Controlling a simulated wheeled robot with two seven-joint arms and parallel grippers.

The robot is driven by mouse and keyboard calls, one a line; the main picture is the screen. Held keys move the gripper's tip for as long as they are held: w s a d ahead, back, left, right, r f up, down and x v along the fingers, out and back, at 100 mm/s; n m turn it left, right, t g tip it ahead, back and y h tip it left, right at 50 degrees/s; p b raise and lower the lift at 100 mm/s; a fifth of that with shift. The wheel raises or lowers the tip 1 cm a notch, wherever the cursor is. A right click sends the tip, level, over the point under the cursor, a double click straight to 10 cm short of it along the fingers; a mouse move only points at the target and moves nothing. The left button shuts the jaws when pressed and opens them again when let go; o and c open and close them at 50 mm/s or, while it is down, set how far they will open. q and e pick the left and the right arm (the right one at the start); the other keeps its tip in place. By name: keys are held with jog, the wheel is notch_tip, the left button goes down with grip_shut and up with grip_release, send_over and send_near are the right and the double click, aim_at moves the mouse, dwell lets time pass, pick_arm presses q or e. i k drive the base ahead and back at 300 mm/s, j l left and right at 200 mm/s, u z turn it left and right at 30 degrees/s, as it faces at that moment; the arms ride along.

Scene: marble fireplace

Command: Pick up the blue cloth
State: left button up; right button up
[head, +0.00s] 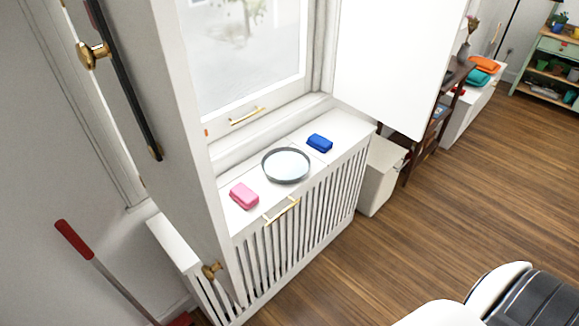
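The blue cloth (319,143) is a small folded block. It lies on the white top of the slatted radiator cover (348,126) below the window, near the right end of the top. A round grey-rimmed tray (286,165) lies to its left, apart from it. A pink folded cloth (243,196) lies further left, nearer the front edge. Neither of my grippers is in view. A white and black part of my own body shows at the lower right, well away from the blue cloth.
A gold handle (281,209) sits at the cover's front edge. A white open panel (396,65) hangs right of the window. A white box (380,175) stands beside the cover's right end. The wooden floor (420,235) in front is clear.

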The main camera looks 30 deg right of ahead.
aim_at(317, 141)
jog(key=l, duration=0.55)
jog(key=i+l, duration=0.1)
jog(key=l, duration=0.45)
jog(key=i+l, duration=0.2)
jog(key=l, duration=0.15)
jog(key=i+l+z, duration=0.1)
jog(key=l, duration=0.25)
jog(key=i+l, duration=0.25)
jog(key=l, duration=0.1)
